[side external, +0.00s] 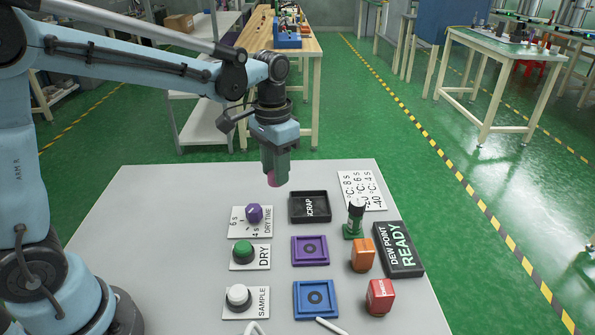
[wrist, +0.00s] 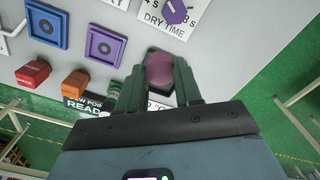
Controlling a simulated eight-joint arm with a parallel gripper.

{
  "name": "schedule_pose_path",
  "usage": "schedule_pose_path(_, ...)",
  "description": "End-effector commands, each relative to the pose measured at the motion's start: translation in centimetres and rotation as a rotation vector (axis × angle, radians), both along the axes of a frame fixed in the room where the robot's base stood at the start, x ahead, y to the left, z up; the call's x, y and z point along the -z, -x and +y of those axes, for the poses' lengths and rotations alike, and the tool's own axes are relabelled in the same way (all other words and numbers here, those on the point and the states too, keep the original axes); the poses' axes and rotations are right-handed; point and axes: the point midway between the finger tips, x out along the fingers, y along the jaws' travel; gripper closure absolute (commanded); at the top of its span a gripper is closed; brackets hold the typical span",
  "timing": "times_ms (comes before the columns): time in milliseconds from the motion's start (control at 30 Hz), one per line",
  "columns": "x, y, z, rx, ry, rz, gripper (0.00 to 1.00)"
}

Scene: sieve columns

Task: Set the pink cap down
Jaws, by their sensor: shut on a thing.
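The pink cap (wrist: 160,68) is between the fingertips of my gripper (wrist: 157,85) in the wrist view. In the side external view my gripper (side external: 276,172) hangs above the far part of the grey table (side external: 150,220), shut on the cap, and only the cap's lower pink end (side external: 277,181) shows below the fingers. The cap is off the table surface. In the wrist view the cap overlaps a dark tray behind it; in the side view the black SCRAP tray (side external: 309,219) stands just right of and nearer than my gripper.
Purple (side external: 293,250) and blue (side external: 298,300) square holders, orange (side external: 362,255) and red (side external: 380,297) blocks, a green-based column (side external: 353,226) and the DEW POINT READY sign (side external: 413,266) stand right.

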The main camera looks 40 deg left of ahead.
Motion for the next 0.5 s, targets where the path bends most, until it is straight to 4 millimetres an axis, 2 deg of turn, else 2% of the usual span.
schedule_pose_path(300,3.8,-2.2,6.1,-0.005,0.000,0.000,0.84)
schedule_pose_path(500,5.9,-3.4,9.3,-0.003,0.000,0.000,0.84)
